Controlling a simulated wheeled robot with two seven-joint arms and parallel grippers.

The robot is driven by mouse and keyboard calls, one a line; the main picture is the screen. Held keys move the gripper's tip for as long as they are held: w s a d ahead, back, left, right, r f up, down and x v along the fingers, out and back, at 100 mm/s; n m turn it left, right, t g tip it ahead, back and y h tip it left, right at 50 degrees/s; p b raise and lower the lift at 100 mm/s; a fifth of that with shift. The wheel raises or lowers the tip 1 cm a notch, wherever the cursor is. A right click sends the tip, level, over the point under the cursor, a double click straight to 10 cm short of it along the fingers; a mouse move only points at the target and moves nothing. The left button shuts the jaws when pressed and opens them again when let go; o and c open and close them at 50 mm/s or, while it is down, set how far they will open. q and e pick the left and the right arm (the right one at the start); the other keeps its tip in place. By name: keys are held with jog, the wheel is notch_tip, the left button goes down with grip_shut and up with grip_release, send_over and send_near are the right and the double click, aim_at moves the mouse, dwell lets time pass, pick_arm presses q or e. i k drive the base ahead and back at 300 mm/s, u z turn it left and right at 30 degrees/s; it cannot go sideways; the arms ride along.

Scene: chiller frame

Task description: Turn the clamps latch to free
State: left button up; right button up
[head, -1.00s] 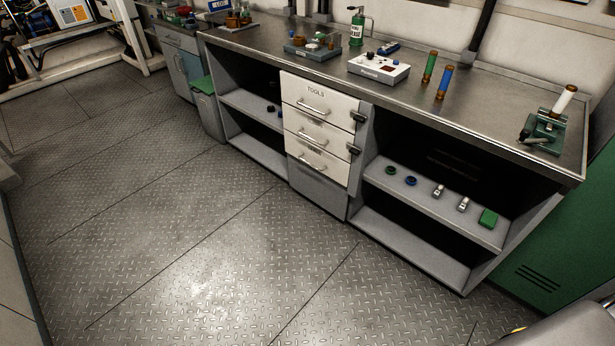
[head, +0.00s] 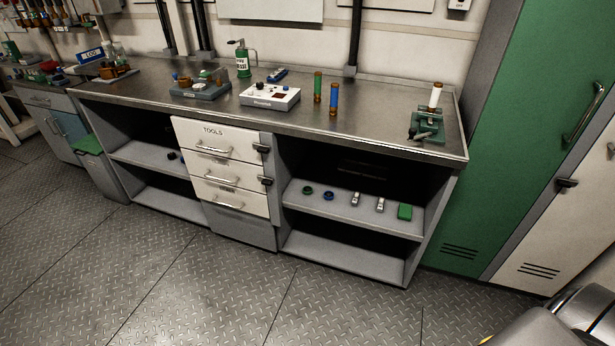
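A green clamp (head: 428,128) stands near the right end of the metal workbench top. A white cylinder (head: 435,97) with a brown lower end stands upright at the clamp. A small dark part (head: 413,133) sits at the clamp's left front; it may be the latch, but its position is too small to tell. Neither of my grippers shows; only a grey part of my own body is at the lower right.
The workbench (head: 370,131) holds a green and a blue cylinder (head: 334,99), a white box (head: 270,98) and a grey tray (head: 200,94). Small parts lie on the shelf below. A green locker (head: 510,140) stands right of the bench. The floor in front is clear.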

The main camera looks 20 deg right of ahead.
aim_at(267, 182)
jog(key=z, duration=0.9)
jog(key=i, duration=0.85)
jog(key=z, duration=0.6)
